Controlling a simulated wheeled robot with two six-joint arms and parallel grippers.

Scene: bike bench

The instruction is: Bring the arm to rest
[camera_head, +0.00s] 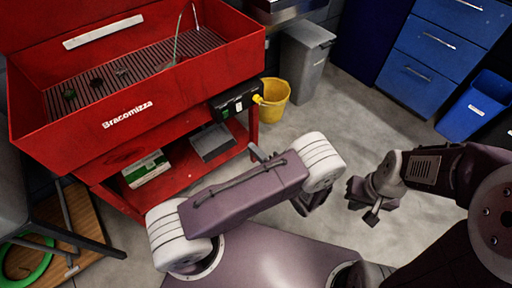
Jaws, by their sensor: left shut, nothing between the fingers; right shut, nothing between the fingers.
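My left arm (250,190), purple with white ringed joints, lies folded across the lower middle of the head view. My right arm (450,168) comes in from the right edge. My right gripper (371,214) hangs over the open floor in the middle right, pointing down, shut and empty. Neither gripper visibly touches anything.
A red parts washer (150,117) with a lower shelf stands at the left. A yellow bucket (273,98) and a grey bin (303,65) stand behind. Blue drawers (437,45) and a blue bin (470,112) are at the right. The concrete floor (350,120) between is clear.

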